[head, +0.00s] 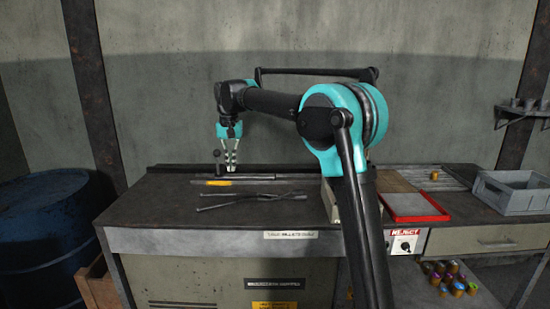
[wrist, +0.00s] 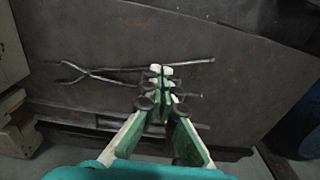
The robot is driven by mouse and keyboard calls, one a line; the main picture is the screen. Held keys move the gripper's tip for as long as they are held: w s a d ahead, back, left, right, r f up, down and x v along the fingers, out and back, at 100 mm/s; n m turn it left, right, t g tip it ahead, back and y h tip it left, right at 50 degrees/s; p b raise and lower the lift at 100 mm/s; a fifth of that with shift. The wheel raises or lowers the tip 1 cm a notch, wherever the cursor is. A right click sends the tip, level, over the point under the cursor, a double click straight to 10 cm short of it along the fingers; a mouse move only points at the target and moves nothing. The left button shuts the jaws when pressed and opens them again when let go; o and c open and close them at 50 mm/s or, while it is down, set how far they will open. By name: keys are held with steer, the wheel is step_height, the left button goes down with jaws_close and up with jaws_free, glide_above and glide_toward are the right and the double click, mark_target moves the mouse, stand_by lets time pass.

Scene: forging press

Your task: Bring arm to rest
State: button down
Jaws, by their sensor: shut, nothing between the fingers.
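My gripper (head: 231,168) hangs from the outstretched arm, fingers down, over the back part of the dark workbench (head: 165,208) in the head view. In the wrist view my gripper (wrist: 161,72) has its pale fingertips together with nothing between them. The long dark tongs (head: 250,198) lie on the bench in front of it. They also show in the wrist view (wrist: 110,72), partly hidden behind the fingers. Whether the fingertips touch any tool cannot be told.
A yellow-handled tool (head: 219,182) lies near the gripper. A red-rimmed tray (head: 415,207) and a grey crate (head: 517,191) stand at right. A blue drum (head: 48,235) stands left of the bench. Several small coloured cylinders (head: 450,278) sit on the lower right shelf. The bench's front left is clear.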

steer(key=s+d+f+t, duration=0.1)
steer(key=s+d+f, duration=0.25)
steer(key=d, duration=0.35)
steer(key=s+d+f, duration=0.2)
steer(key=d+f, duration=0.2)
steer(key=d, duration=0.3)
steer(key=s+d+f+t, duration=0.1)
steer(key=s+d+f, duration=0.25)
steer(key=d, duration=0.35)
steer(key=s+d+f+t, duration=0.1)
steer(key=s+d+f, duration=0.5)
steer(key=s+f, duration=0.2)
steer(key=s+d+f, duration=0.7)
steer(key=s+f, duration=0.1)
steer(key=s, duration=0.5)
steer(key=shift+d+t, duration=0.25)
steer(key=shift+t, duration=0.15)
